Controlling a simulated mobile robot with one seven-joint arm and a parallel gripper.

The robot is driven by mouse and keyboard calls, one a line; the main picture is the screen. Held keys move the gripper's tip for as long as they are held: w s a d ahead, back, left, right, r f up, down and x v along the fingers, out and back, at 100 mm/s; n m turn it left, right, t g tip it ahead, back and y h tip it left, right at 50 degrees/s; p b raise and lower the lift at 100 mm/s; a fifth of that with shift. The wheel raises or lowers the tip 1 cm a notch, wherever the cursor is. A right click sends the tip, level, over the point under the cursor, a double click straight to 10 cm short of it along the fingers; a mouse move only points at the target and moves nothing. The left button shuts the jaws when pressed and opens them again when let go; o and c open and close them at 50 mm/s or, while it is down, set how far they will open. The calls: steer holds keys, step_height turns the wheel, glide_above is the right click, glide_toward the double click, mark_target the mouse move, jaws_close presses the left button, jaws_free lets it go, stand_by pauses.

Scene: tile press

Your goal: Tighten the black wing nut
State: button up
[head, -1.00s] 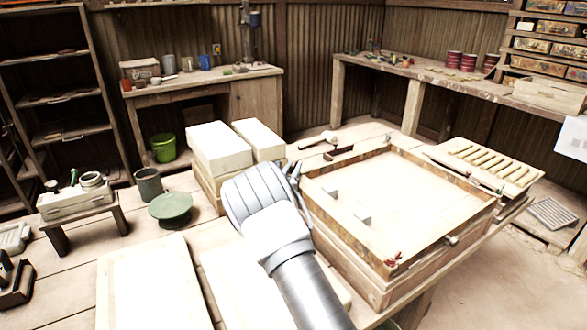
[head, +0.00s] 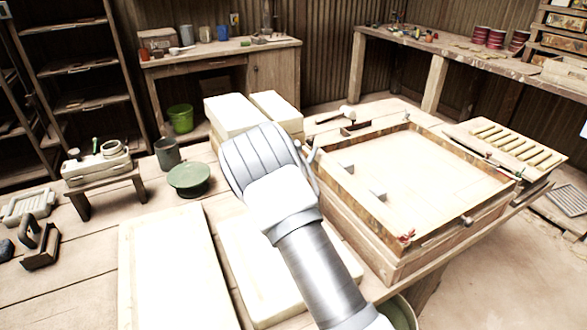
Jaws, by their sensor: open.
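My gripper (head: 309,166) is at the middle of the head view, beside the left edge of a wooden press frame (head: 372,215). The grey hand and wrist hide most of its fingers; the visible dark finger parts look apart, with nothing seen between them. The frame is a shallow open box with a pale flat bed (head: 430,170). A small red fitting (head: 406,236) sits at its near corner and a metal knob (head: 466,221) on its near right side. I cannot make out a black wing nut for certain; small fittings along the rim are too small to tell.
Pale blocks (head: 235,115) stand behind the hand, and pale slabs (head: 165,265) lie at the front left. A green round stand (head: 189,180) and a grey-green cup (head: 167,153) are to the left. A slatted rack (head: 508,145) lies right of the frame.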

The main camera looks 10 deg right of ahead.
steer(key=p+v, duration=0.1)
steer(key=v, duration=1)
steer(key=shift+s, duration=0.25)
steer(key=shift+a, duration=0.15)
steer(key=m+g+h+b, duration=0.2)
steer(key=m+h, duration=0.1)
steer(key=h, duration=0.1)
glide_toward(306, 150)
steer(key=b+x, duration=0.1)
steer(key=x, duration=0.2)
steer(key=r+b+x, duration=0.1)
steer(key=x, duration=0.2)
steer(key=r+b+x, duration=0.1)
steer(key=x, duration=0.3)
steer(key=shift+r, duration=0.1)
jaws_close()
